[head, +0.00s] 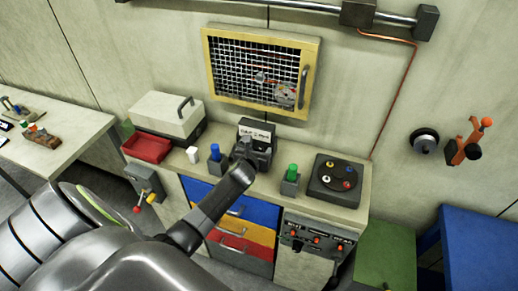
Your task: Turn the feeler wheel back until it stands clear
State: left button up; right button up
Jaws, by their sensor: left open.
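My left arm comes in from the lower left, and its dark gripper (243,150) is at the front of a small dark device (264,146) with a white label on top, standing at the back of the counter. The gripper is open; its fingers are small and partly merge with the device, so I cannot tell whether they touch it. The gripper hides part of the device's front. No part is clearly marked as the feeler wheel. A round dark wheel (424,141) with a pale hub is on the wall at the right. My right gripper is not in view.
The counter also bears a red tray (147,147), a blue-topped piece (215,153), a green-topped piece (292,172) and a dark box with coloured knobs (336,181). A yellow-framed mesh cover (312,48) is on the wall above. An orange lever (464,149) is at right.

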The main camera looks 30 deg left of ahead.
pick_arm(q)
jog(key=shift+w+a+f, duration=0.1)
jog(key=shift+w+f, duration=0.05)
jog(key=shift+w, duration=0.15)
grip_shut()
